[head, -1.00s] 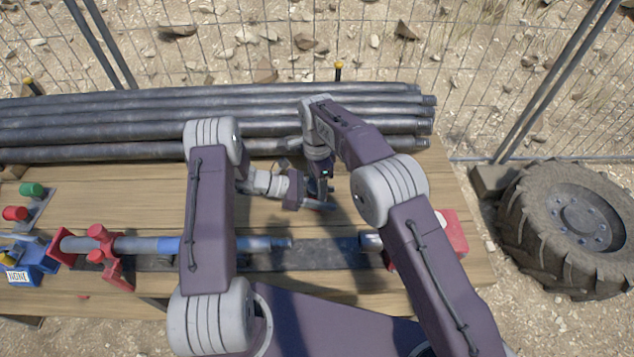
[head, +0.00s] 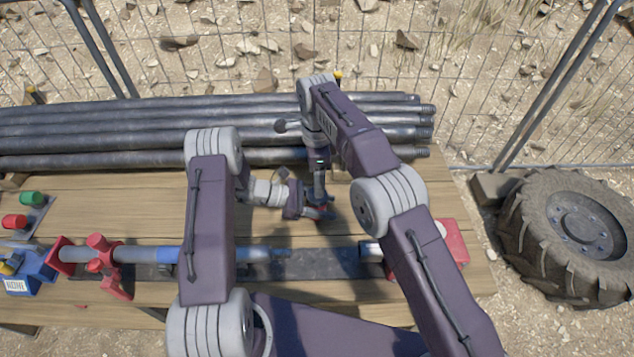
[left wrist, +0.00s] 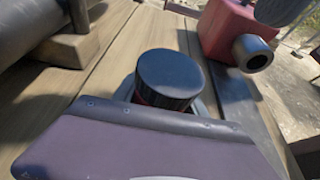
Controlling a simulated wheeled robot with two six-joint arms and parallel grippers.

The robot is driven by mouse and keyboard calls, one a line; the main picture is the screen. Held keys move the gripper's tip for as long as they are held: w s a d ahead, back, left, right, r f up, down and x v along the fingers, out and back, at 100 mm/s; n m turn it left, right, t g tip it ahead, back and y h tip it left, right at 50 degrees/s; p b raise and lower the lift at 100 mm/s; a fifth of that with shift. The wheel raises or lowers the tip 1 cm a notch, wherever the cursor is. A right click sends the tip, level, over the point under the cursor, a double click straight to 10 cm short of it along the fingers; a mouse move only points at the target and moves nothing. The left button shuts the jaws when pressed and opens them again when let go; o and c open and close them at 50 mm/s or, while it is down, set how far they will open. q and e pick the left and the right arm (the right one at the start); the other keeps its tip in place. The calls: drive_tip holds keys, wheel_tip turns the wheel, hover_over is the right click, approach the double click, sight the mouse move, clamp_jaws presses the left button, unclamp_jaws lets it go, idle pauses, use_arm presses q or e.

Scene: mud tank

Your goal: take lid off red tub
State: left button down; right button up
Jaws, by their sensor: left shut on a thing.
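The red tub (left wrist: 150,99) shows as a thin red strip under its round black lid (left wrist: 168,73) in the left wrist view. The lid sits on the tub, and my gripper body hides most of the tub. In the head view a small red patch of the tub (head: 323,211) shows at my left gripper (head: 321,213), low over the bench. My left gripper is shut on the tub. My right gripper (head: 320,197) points down just above it; its jaws are too small and covered to read.
Steel pipes (head: 90,133) lie along the back of the wooden bench (head: 130,190). A rod (head: 140,253) in red clamps runs along the front left. A red block (head: 452,243) stands at the right end. A tyre (head: 575,230) lies on the ground beyond.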

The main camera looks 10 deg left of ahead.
sight(317, 205)
drive_tip(key=shift+r+m, duration=0.6)
wheel_tip(317, 205, down, 8)
drive_tip(key=shift+f, duration=0.1)
drive_tip(key=c, duration=1.5)
drive_tip(key=n, duration=0.3)
drive_tip(key=o, duration=1.6)
drive_tip(key=shift+c, duration=0.2)
